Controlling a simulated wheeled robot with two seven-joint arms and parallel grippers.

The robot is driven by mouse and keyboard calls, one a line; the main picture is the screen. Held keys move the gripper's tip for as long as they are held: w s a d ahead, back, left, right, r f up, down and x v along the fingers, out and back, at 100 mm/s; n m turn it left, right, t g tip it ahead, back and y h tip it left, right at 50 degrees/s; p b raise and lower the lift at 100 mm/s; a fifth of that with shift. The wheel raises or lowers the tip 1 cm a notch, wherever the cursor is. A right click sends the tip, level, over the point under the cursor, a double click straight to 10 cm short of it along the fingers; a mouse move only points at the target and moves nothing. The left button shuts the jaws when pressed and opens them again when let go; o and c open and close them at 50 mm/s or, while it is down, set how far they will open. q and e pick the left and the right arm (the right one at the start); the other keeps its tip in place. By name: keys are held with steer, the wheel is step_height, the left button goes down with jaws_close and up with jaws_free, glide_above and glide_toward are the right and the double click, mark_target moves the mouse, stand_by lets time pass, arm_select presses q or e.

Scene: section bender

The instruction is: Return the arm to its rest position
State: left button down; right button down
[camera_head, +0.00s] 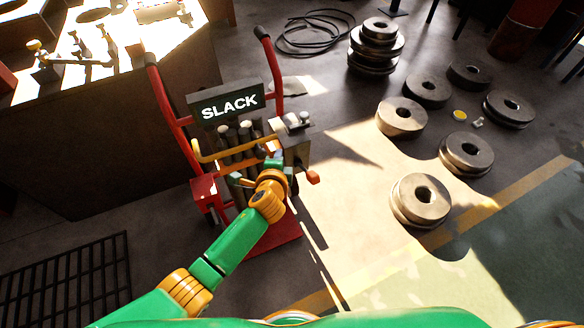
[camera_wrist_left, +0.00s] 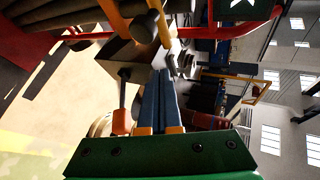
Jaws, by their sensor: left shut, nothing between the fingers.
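My left arm (camera_head: 230,248), green and orange, reaches from the bottom left to the red cart (camera_head: 270,243). My left gripper (camera_head: 277,156) is at the cart, beside a grey box (camera_head: 296,146) with an orange-tipped lever (camera_head: 313,177). In the left wrist view the blue fingers of the gripper (camera_wrist_left: 165,75) are together and hold nothing. The grey box (camera_wrist_left: 122,62) and the orange lever handle (camera_wrist_left: 120,120) are just left of them. I cannot tell whether the fingers touch the box. My right gripper is not in view.
A sign reading SLACK (camera_head: 229,102) and a yellow bar (camera_head: 225,150) are on the cart close to the gripper. A workbench (camera_head: 115,130) stands left. Several steel rollers (camera_head: 420,200) and a coiled cable (camera_head: 312,35) lie on the floor. A dark grate (camera_head: 75,280) is lower left.

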arm_select(q)
steer(key=s+d+r+p, duration=0.2)
steer(key=s+r, duration=0.2)
steer(key=s, duration=0.2)
steer(key=s+a+f+n+g+p, duration=0.2)
steer(key=s+a+f+n+g, duration=0.15)
steer(key=s+f, duration=0.4)
steer(key=s+a+f+n+g+p, duration=0.25)
steer(key=s+a+f, duration=0.25)
steer(key=f, duration=0.6)
steer(key=s+a+f+n+g, duration=0.2)
steer(key=s+a+n, duration=0.1)
steer(key=s, duration=0.5)
steer(key=s+a+f+n+g+y+p, duration=0.1)
steer(key=s+a+f+n, duration=0.2)
steer(key=s, duration=0.5)
steer(key=s+a+f+n+g+p, duration=0.1)
steer(key=s+a+n, duration=0.3)
steer(key=s, duration=0.4)
steer(key=shift+a+f+n+g, duration=0.4)
steer(key=shift+a+f+g, duration=0.2)
steer(key=shift+f+g, duration=0.2)
